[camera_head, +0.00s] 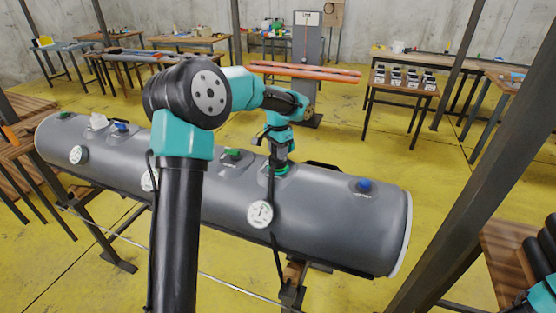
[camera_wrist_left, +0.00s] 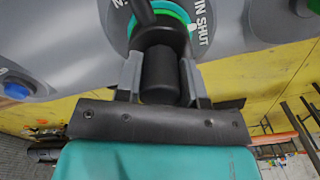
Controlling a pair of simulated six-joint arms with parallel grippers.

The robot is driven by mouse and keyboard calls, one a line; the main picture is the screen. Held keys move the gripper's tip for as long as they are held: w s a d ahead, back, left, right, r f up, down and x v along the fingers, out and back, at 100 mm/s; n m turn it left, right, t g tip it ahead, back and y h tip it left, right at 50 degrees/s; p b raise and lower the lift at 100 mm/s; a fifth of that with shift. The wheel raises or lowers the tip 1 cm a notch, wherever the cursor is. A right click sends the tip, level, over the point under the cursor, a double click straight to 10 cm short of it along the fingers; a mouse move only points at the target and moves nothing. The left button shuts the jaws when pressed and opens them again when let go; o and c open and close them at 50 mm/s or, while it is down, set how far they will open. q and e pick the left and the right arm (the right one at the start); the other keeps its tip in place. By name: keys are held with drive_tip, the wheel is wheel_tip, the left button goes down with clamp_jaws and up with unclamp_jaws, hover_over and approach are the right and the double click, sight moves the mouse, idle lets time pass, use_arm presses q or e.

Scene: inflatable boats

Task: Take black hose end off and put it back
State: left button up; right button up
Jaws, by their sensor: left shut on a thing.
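The grey inflatable tube (camera_head: 320,215) lies across the stand. My left gripper (camera_head: 279,157) is above a green-ringed valve (camera_head: 281,170) on top of the tube. In the left wrist view, my left gripper's fingers (camera_wrist_left: 160,72) are shut on the black hose end (camera_wrist_left: 160,82), one on each side. The hose end is at the green ring (camera_wrist_left: 185,17), which has white lettering ending in "IN SHUT" beside it. Whether the hose end is seated in the valve or just above it cannot be told. My right gripper is not in view.
White round gauges (camera_head: 260,214) sit on the tube's front side. A blue cap (camera_head: 364,185) is at its right and a green cap (camera_head: 233,154) left of the gripper. A dark post (camera_head: 480,150) rises at the right. Tables stand behind across open yellow floor (camera_head: 450,185).

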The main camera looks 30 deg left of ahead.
use_arm(q)
drive_tip(key=shift+c, duration=0.7)
drive_tip(key=n, duration=0.4)
drive_tip(key=shift+n, duration=2.1)
drive_tip(key=shift+n, duration=2)
drive_tip(key=shift+r, duration=0.75)
drive_tip(key=shift+r, duration=2.15)
